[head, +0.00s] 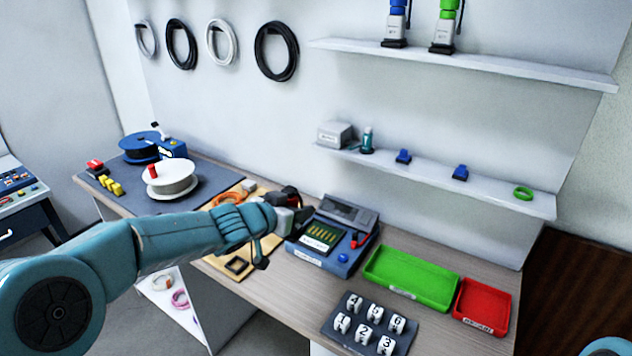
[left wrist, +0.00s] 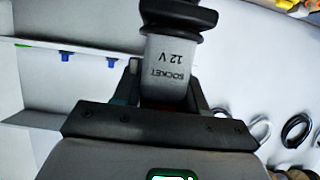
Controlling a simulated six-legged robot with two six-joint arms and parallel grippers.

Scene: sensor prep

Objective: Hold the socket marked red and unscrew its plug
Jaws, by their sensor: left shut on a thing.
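My left gripper (head: 290,208) is shut on a grey socket (left wrist: 168,72), held above the bench beside the blue-grey device. The socket's label reads "SOCKET 12 V" and shows upside down in the left wrist view. A black ringed plug part (left wrist: 178,18) sits at its end, cut off by the top edge. A dark and red part (head: 291,194) shows at the gripper in the head view; the jaws hide much of the socket. Two similar upright units, one with a blue top (head: 397,22) and one with a green top (head: 444,25), stand on the upper shelf. My right gripper is out of view.
A blue-grey device (head: 325,262) with a circuit board stands on the bench. Right of it are a green tray (head: 412,279), a red tray (head: 483,305) and a rack of numbered white pieces (head: 342,338). Cable spools (head: 170,181) stand at the left.

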